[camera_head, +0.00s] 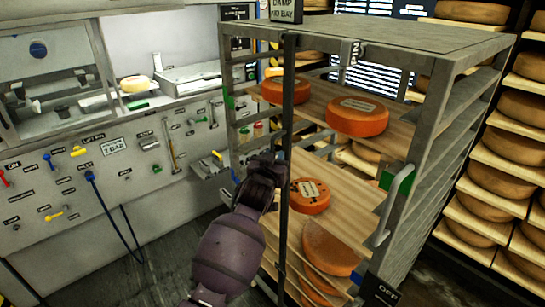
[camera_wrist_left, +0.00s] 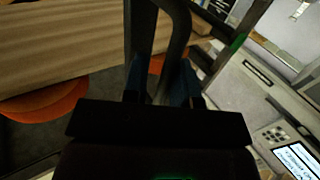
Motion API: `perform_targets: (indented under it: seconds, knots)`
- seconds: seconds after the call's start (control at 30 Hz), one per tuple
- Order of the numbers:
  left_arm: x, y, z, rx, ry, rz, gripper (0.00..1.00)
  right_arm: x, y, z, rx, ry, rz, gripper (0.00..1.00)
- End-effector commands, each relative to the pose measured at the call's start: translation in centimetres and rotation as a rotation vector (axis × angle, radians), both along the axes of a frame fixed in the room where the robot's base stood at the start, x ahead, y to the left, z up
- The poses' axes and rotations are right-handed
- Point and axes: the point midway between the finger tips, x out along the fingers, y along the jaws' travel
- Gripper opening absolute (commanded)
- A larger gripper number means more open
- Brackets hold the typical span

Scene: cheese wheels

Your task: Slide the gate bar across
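The gate bar (camera_head: 288,110) is a dark upright bar at the front of the cheese rack, near its middle. My left gripper (camera_head: 283,160) is right beside the bar at about mid height. In the left wrist view, dark bar parts (camera_wrist_left: 180,30), one of them curved like a handle, stand in front of the fingers. The left fingers (camera_wrist_left: 162,85) are apart, with a little orange showing between them. I cannot tell whether they touch the bar. My right gripper is not in view.
Orange cheese wheels (camera_head: 357,117) lie on wooden boards inside the grey rack (camera_head: 430,38). A control panel (camera_head: 110,170) with valves and a blue hose stands at left. Shelves of cheese (camera_head: 500,180) fill the right side. Some floor (camera_head: 85,275) is clear at lower left.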

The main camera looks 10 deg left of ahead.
Motion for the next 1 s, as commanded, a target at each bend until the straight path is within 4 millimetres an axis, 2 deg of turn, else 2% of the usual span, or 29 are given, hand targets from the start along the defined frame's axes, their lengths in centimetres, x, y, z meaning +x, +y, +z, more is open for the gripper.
perform_targets:
  seconds: [0.07, 0.47, 0.57, 1.0]
  knots:
    - [0.0, 0.1, 0.1, 0.0, -0.002, 0.001, 0.37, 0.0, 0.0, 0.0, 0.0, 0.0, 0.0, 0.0]
    - [-0.5, 0.3, 0.2, 0.001, -0.004, 0.003, 0.37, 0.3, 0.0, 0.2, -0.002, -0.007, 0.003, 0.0]
    - [-1.6, 0.4, 0.1, 0.001, -0.003, 0.003, 0.37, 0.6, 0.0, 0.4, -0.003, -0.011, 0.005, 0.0]
    - [-8.8, 0.8, 0.1, 0.0, -0.002, 0.002, 0.37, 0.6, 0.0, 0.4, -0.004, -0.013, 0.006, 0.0]
